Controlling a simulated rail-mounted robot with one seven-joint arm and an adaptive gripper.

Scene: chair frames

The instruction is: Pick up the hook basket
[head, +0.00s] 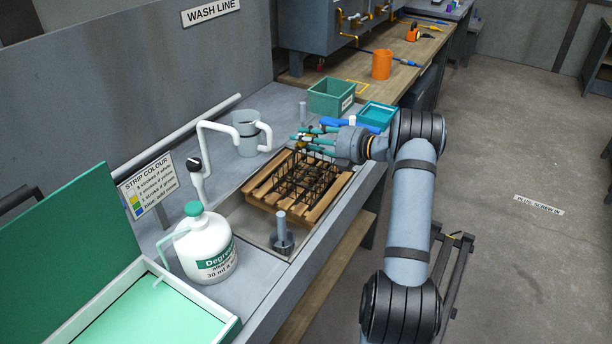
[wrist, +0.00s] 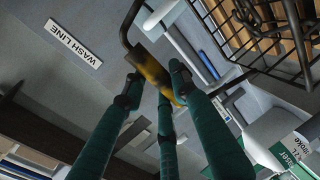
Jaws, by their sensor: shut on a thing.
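The hook basket (head: 310,176), a black wire basket, shows over the slatted wooden rack (head: 262,196) at the sink in the head view. I cannot tell whether it touches the rack. In the wrist view its wire mesh (wrist: 262,38) fills the upper right, with a dark bent bar and a yellow-brown grip (wrist: 152,72) beside it. My gripper (head: 308,139) is at the basket's far upper side. Its green fingers (wrist: 160,92) are shut on the yellow-brown grip. The fingers and my wrist hide part of the basket's far side in the head view.
A white tap (head: 205,130) and grey jug (head: 252,132) stand left of the rack. A white degreaser jug (head: 205,250) and a grey post (head: 282,232) are nearer. Green (head: 330,97) and teal (head: 377,116) bins stand behind. Open floor lies right of the bench.

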